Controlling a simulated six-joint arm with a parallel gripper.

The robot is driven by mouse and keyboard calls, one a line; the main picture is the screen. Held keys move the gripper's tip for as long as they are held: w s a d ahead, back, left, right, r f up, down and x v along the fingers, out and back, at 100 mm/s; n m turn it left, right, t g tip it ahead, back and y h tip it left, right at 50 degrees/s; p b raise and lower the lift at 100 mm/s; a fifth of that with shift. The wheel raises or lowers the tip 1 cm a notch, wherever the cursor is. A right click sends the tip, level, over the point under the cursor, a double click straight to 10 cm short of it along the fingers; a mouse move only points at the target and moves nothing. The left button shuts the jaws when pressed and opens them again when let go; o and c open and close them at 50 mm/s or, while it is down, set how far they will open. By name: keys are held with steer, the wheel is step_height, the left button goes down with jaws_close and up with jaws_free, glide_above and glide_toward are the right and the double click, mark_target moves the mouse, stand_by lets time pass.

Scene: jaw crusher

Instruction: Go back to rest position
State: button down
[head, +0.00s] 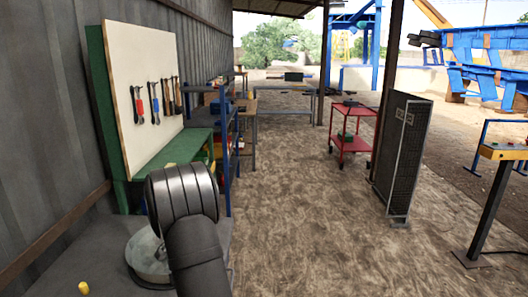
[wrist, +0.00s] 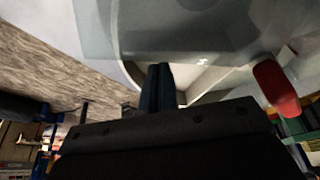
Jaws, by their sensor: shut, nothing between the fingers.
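My gripper (wrist: 157,72) shows in the wrist view as two dark fingers side by side, closed together with nothing between them. A pale grey surface, which I cannot identify, fills the top of that view beyond the fingertips. A red rounded object (wrist: 276,90) is to the right of the fingers and apart from them. In the head view my dark arm links are folded at the lower left, and the gripper itself is not visible there.
A green workbench (head: 165,155) with a tool board (head: 140,50) stands along the left wall. A blue shelf (head: 226,150) is just past it. A red trolley (head: 350,143), a dark mesh panel (head: 402,150) and a control post (head: 490,205) stand right. The floor between is clear.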

steer(key=shift+w+d, duration=0.2)
steer(key=shift+w, duration=0.4)
steer(key=shift+s, duration=0.1)
